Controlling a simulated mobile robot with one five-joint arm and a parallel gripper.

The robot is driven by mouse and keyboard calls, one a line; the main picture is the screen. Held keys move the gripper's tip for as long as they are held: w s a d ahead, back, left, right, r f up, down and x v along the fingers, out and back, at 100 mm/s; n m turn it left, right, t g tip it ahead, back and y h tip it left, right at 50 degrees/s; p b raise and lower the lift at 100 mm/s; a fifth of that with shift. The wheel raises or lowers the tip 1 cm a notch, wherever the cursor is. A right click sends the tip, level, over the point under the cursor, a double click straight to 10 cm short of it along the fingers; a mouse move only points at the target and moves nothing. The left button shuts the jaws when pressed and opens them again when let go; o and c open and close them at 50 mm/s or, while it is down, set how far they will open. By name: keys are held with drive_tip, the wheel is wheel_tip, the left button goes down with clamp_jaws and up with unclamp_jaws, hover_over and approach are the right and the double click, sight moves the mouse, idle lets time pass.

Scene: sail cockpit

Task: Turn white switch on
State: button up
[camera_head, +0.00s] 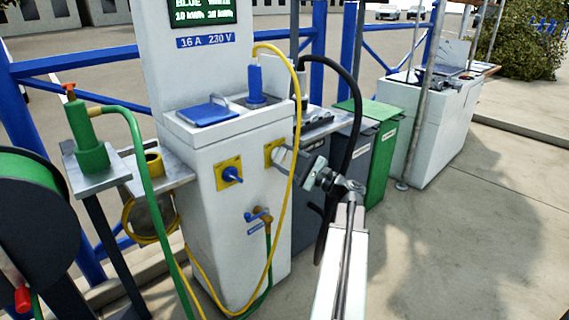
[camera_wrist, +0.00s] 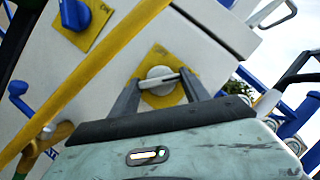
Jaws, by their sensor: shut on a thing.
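The white switch (camera_wrist: 158,74) is a round knob with a raised bar, on a yellow plate (camera_wrist: 155,55) on the front of the white pedestal. In the head view the switch (camera_head: 279,157) sits at the pedestal's right front side, partly hidden by my gripper (camera_head: 294,160). In the wrist view the two fingers of my gripper (camera_wrist: 161,82) stand on either side of the knob. They are shut on its bar, which lies nearly level in that picture.
A blue switch (camera_head: 232,174) on its own yellow plate is to the left. A yellow cable (camera_head: 297,110) hangs close by the white switch and crosses the wrist view at left. A blue tap (camera_head: 258,215) is below. A black hose (camera_head: 352,120) loops behind my arm.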

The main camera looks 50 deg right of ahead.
drive_tip(key=shift+m+t+h, duration=0.3)
drive_tip(key=shift+m, duration=0.5)
drive_tip(key=o, duration=1.4)
drive_tip(key=b+v, duration=0.2)
drive_tip(key=v, duration=0.6)
drive_tip(key=shift+b, duration=0.35)
drive_tip(key=shift+w, duration=0.1)
